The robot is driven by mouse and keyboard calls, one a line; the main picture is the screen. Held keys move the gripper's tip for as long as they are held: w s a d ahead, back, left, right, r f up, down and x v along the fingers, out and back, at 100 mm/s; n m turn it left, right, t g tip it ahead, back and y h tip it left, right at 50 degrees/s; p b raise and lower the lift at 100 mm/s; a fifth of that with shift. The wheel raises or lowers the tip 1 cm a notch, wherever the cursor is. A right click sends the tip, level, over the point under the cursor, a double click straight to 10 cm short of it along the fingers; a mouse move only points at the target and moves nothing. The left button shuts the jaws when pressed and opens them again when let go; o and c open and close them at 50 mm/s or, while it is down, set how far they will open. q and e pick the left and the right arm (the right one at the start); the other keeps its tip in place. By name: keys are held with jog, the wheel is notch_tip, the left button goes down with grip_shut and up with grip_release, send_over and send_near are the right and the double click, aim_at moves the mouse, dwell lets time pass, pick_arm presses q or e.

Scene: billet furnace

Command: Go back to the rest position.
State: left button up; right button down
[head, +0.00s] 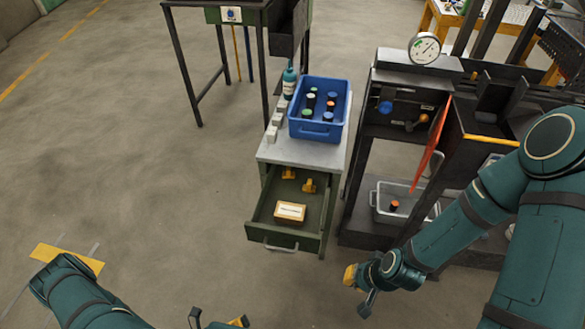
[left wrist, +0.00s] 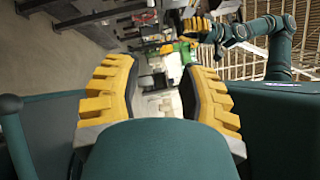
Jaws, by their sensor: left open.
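My left gripper (head: 217,319) is at the bottom edge of the head view, partly cut off. In the left wrist view its two yellow-padded fingers (left wrist: 165,95) stand apart with nothing between them. My right gripper (head: 358,289) hangs low in front of the dark bench, right of the open drawer. Its fingers look spread, with nothing seen between them. Both grippers are clear of the furniture as far as the head view shows.
A grey-topped cabinet (head: 274,149) bears a blue crate (head: 318,130) with several capped items. Its green drawer (head: 308,242) stands open with a labelled box (head: 290,211) inside. A grey bin (head: 381,214) sits under the bench with the gauge (head: 424,48).

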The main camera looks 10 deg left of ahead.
pick_arm(q)
jog(key=s+d+r+m+g+h, duration=0.15)
jog(key=d+m+g, duration=0.25)
jog(key=m+g, duration=0.75)
jog(key=w+d+r+m+t+y, duration=0.1)
jog(key=w+r+m+y, duration=0.3)
jog(key=m, duration=0.9)
jog(key=w+d+r+m+y, duration=0.2)
jog(key=w+r+m+y, duration=0.2)
jog(key=w+m+y, duration=0.4)
jog(key=w+m, duration=0.2)
jog(key=m, duration=0.3)
jog(key=shift+w+d+m+t+y, duration=0.15)
jog(key=shift+w+m+t+y, duration=0.1)
jog(key=shift+m+t+y, duration=0.1)
